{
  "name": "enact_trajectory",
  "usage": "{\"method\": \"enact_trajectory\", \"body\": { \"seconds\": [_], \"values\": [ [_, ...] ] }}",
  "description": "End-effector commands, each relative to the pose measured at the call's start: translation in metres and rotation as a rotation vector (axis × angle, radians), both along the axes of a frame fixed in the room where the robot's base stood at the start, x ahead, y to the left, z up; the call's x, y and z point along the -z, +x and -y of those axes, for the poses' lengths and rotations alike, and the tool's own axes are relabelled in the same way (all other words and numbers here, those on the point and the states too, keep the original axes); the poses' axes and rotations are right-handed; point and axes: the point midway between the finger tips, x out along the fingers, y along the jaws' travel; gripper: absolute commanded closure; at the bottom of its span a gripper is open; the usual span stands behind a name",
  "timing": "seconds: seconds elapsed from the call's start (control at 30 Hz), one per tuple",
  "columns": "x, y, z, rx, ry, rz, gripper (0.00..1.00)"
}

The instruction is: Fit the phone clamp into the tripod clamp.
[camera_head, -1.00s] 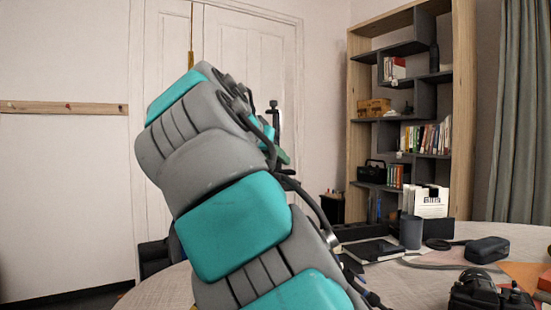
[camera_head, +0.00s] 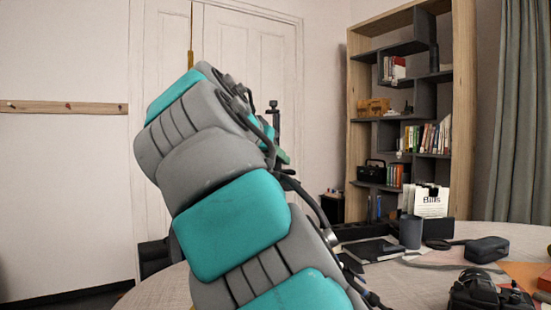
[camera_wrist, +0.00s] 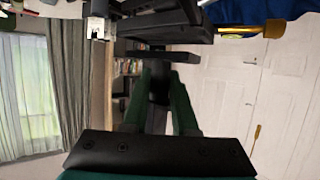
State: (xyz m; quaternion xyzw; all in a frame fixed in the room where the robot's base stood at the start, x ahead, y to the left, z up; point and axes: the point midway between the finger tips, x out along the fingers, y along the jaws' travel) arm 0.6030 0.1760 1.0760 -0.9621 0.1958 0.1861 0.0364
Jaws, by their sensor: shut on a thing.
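My gripper (camera_wrist: 160,72) shows two green fingers in the wrist view. They are shut on a dark thing (camera_wrist: 158,88) between them, which seems to be the phone clamp; its shape is hard to make out. Black bars (camera_wrist: 160,27) cross just beyond and above the fingertips; I cannot tell whether they belong to the tripod or to the held part. In the head view my arm hides most of the gripper, and only a bit of green finger (camera_head: 284,157) shows. A thin black upright piece (camera_head: 274,118) stands behind it. I cannot tell whether anything is fitted together.
The round table (camera_head: 420,285) carries a dark case (camera_head: 486,249), a grey cup (camera_head: 411,231), a black notebook (camera_head: 375,249) and a camera (camera_head: 487,291) at the right. A bookshelf (camera_head: 358,90) stands behind. A white door (camera_head: 245,45) is at the back.

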Motion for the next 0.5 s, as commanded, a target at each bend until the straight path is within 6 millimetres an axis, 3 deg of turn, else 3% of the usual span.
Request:
{"method": "enact_trajectory", "body": {
  "seconds": [0.5],
  "values": [
    [0.0099,-0.0002,-0.0001,0.0,0.0,0.001,1.0]
  ]
}}
